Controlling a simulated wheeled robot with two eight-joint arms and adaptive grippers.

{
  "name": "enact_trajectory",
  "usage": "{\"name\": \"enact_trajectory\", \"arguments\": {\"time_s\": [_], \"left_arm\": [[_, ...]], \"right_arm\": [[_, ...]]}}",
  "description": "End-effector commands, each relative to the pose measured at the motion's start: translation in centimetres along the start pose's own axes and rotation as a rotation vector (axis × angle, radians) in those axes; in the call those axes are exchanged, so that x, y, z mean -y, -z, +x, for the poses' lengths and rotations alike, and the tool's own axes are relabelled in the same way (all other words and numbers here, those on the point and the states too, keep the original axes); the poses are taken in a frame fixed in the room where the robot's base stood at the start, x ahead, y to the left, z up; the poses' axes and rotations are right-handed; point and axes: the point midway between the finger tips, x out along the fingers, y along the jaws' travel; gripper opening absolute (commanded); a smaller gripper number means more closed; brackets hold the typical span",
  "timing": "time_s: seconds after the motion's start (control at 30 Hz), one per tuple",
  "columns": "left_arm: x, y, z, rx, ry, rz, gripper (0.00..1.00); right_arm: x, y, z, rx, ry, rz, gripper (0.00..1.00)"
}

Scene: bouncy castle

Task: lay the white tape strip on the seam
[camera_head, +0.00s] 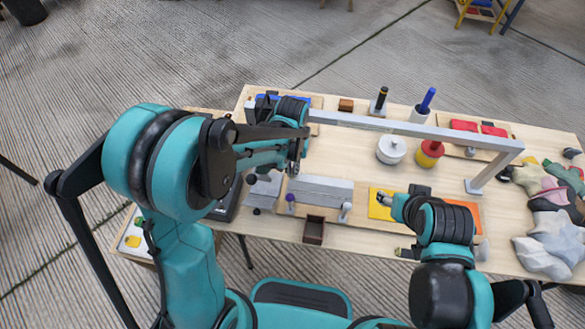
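A grey sheet (325,188) lies on a wooden board in the middle of the table, with a thin line across it that may be the seam. I cannot make out the white tape strip for certain. My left gripper (293,166) is over the back left edge of the sheet, partly hidden by my own arm; its fingers are too small to read. My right gripper (392,226) is low at the front of the table, right of the sheet, with its two fingertips spread apart and nothing seen between them.
Small posts with a purple knob (290,198) and a pale knob (346,207) stand at the sheet's front edge. A dark box (314,230) is in front. A grey bar frame (420,129) spans the table behind. White (391,149) and red-yellow (430,153) pots stand beyond; crumpled fabric (555,240) lies right.

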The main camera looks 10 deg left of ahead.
Motion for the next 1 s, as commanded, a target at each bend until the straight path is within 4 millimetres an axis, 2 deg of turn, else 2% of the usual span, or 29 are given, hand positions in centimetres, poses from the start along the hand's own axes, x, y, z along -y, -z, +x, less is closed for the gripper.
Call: {"name": "enact_trajectory", "arguments": {"time_s": [0.6, 0.77, 1.0], "left_arm": [[0.0, 0.0, 7.5, 0.0, 0.0, 0.0, 0.0], [0.0, 0.0, 8.3, 0.0, 0.0, 0.0, 0.0], [0.0, 0.0, 8.2, 0.0, 0.0, 0.0, 0.0]], "right_arm": [[0.0, -3.5, 4.9, 0.0, 0.0, 0.0, 0.54], [0.0, -3.9, 5.4, 0.0, 0.0, 0.0, 0.54], [0.0, -3.8, 5.4, 0.0, 0.0, 0.0, 0.54]]}}
